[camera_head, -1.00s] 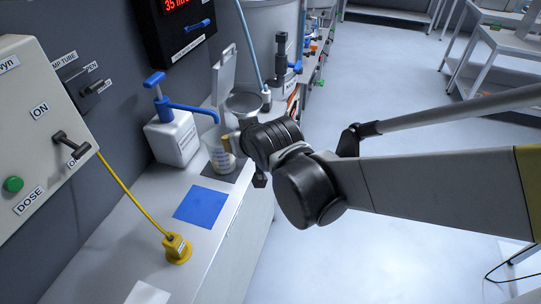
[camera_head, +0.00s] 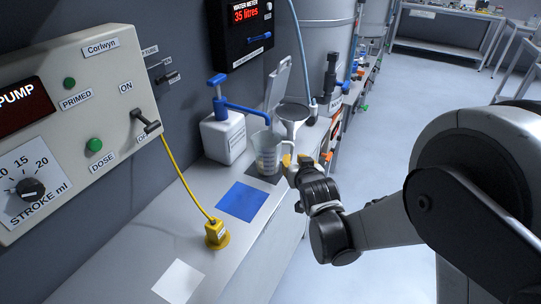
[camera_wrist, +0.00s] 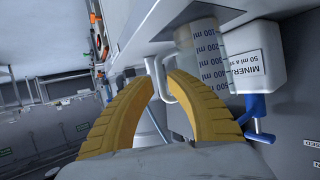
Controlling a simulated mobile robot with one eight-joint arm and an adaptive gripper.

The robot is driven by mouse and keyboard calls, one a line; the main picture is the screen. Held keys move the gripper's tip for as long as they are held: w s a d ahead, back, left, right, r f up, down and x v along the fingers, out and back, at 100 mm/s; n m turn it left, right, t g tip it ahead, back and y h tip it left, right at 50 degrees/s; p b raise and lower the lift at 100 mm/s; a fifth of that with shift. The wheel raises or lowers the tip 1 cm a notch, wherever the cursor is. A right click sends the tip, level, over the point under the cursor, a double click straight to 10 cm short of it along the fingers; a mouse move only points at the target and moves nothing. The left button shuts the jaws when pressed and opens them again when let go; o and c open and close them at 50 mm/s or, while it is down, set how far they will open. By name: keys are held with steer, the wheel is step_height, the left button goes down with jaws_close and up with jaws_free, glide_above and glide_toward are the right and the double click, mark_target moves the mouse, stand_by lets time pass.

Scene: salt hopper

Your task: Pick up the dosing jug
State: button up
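The dosing jug (camera_head: 267,154) is a clear, graduated jug standing upright on a dark square mat on the bench. It also shows in the wrist view (camera_wrist: 207,50), with blue millilitre marks. My gripper (camera_head: 293,162) is at the jug's right side, on the handle side. In the wrist view my yellow fingers (camera_wrist: 161,78) are apart, with a pale handle-like strip between or just beyond their tips. I cannot tell whether either finger touches it.
A white pump bottle (camera_head: 223,137) with a blue spout stands left of the jug. A funnel-like vessel (camera_head: 292,112) is behind it. A blue mat (camera_head: 243,201) and a yellow plug (camera_head: 216,234) with a cable lie in front. The control panel (camera_head: 75,120) is on the left wall.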

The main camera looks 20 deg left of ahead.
mark_target(292, 154)
steer(key=b+x, duration=0.1)
steer(key=x, duration=0.3)
steer(key=shift+w+a+b, duration=0.2)
steer(key=shift+w+b, duration=0.2)
jaws_close()
steer(key=shift+r, duration=0.2)
